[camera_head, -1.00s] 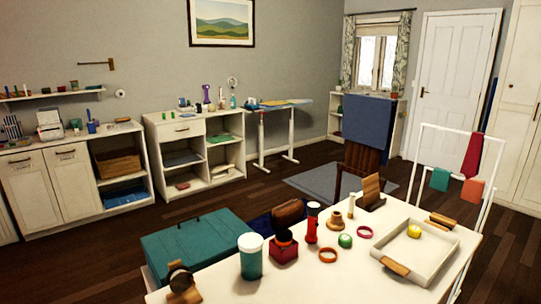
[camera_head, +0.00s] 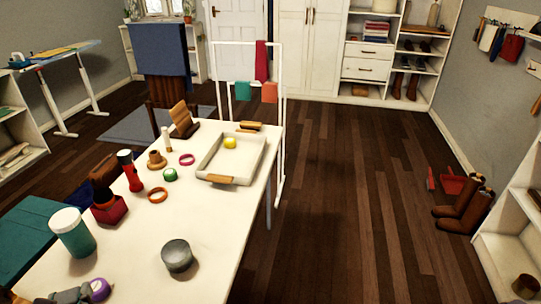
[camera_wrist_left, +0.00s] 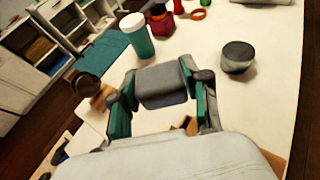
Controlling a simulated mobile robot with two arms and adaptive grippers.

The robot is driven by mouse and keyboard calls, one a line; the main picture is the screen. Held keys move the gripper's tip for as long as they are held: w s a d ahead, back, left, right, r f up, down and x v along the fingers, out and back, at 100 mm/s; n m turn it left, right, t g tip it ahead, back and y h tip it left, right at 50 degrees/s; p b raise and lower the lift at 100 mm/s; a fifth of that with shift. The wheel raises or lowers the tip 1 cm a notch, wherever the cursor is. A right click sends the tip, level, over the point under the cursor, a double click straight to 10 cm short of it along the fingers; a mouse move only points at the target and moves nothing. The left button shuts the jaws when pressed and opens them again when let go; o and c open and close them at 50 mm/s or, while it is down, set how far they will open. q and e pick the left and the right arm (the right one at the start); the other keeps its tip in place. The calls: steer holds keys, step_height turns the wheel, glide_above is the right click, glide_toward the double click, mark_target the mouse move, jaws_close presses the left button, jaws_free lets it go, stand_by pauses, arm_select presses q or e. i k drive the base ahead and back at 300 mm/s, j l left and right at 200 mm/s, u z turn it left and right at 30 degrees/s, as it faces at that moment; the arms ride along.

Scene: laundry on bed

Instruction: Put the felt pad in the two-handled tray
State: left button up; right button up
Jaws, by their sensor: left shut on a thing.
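The two-handled tray (camera_head: 241,165) is a shallow cream tray with a wooden handle at its near and far ends, at the far right of the white table. A yellow round thing (camera_head: 230,142) lies in it. My left gripper (camera_wrist_left: 164,86) is shut on a grey, soft-edged block, which I take to be the felt pad (camera_wrist_left: 162,85). It spans the space between the two teal and dark fingers. In the head view, only a little of this gripper (camera_head: 72,296) shows at the bottom left edge, far from the tray. My right gripper is not in view.
On the white table (camera_head: 215,225) stand a grey round tin (camera_head: 177,255), a purple round item (camera_head: 99,289), a teal white-lidded cup (camera_head: 72,232), a red torch (camera_head: 130,170), an orange ring (camera_head: 157,195) and a green roll (camera_head: 170,174). The table between tin and tray is clear.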

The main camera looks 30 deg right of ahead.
mark_target(252, 147)
steer(key=i+l+z, duration=0.7)
steer(key=i+z, duration=0.4)
steer(key=i+l, duration=0.1)
steer(key=i, duration=0.6)
steer(key=l, duration=0.1)
